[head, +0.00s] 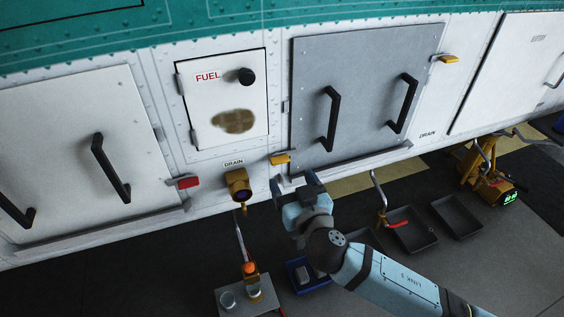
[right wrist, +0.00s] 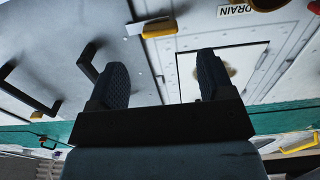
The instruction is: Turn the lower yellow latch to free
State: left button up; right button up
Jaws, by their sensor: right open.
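The lower yellow latch (head: 281,159) sits at the lower left corner of a grey panel (head: 362,85) on the aircraft's side. It also shows in the right wrist view (right wrist: 158,28), lying across the panel's edge, beyond the fingertips and between their lines. My right gripper (head: 296,183) is just below the latch in the head view. In the right wrist view its two dark fingers (right wrist: 162,75) are wide apart with nothing between them. The gripper appears apart from the latch. A second yellow latch (head: 446,59) is at the panel's upper right. My left gripper is not in view.
Black handles (head: 331,119) stick out of the grey panel. A yellow drain fitting (head: 238,186) and a red latch (head: 183,182) are to the left. A fuel door (head: 224,100) is above. Trays (head: 411,230) and a small cart (head: 246,298) stand on the floor below.

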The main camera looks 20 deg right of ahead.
aim_at(281, 162)
jog(key=w, duration=0.6)
jog(key=shift+w+a, duration=0.15)
jog(key=shift+w, duration=0.05)
jog(key=c, duration=0.9)
